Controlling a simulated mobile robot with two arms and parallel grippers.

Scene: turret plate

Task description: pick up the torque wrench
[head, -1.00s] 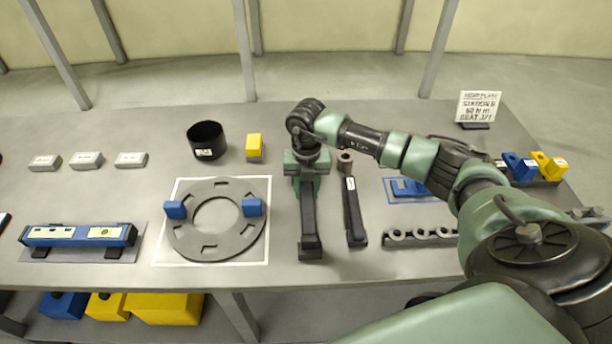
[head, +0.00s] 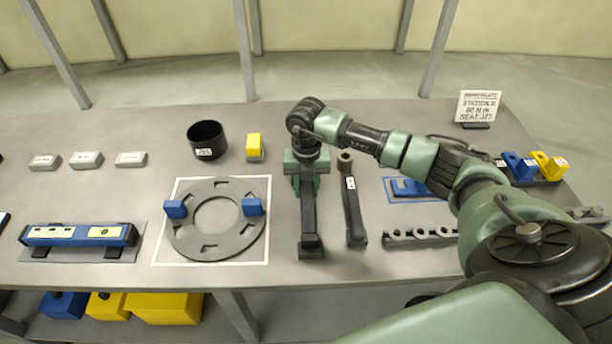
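Two long dark wrench-like tools lie side by side right of the turret plate. The right one (head: 353,211) has a round socket head at its far end and a small white label, too small to read. The left one (head: 308,215) has a thick near end, and its far end is hidden under my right gripper (head: 306,172). I cannot tell which is the torque wrench. My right gripper points down over the left tool's far end. Its fingertips are mostly hidden, so I cannot tell whether it touches or grips the tool. My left gripper is not in view.
The grey turret ring (head: 183,239) with blue blocks lies left of the tools. A black cup (head: 207,139) and a yellow block (head: 254,146) stand behind it. A holed rack (head: 420,238) is to the right, with a sign (head: 477,106) at the back.

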